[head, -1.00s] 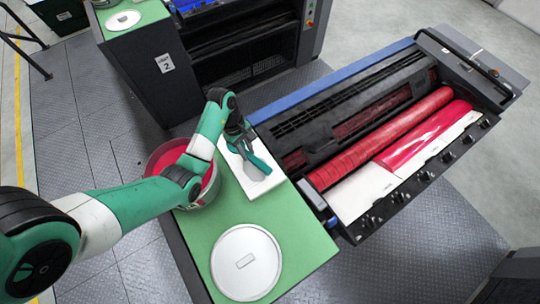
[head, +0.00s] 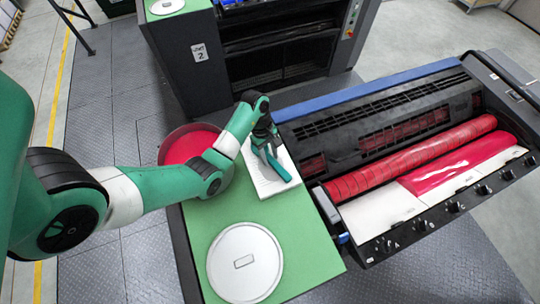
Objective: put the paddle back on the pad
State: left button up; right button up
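The white pad (head: 262,185) lies on the green top of a cabinet, beside the ink machine. My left gripper (head: 273,163) is low over the pad, its green fingers pointing down toward the pad's right half. I cannot make out the paddle clearly; the gripper and its shadow cover part of the pad, and whether anything is between the fingers is too small to tell. My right gripper is out of view.
A bucket of red ink (head: 185,147) stands left of the pad, behind my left arm. A round white lid (head: 245,280) lies on the green top (head: 310,255) nearer the front. The ink machine with red rollers (head: 410,160) stands close on the right.

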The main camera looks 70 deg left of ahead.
pick_arm(q)
jog(key=shift+o, duration=0.8)
jog(key=p+v, duration=1)
jog(key=v, duration=0.2)
jog(key=shift+r, duration=0.2)
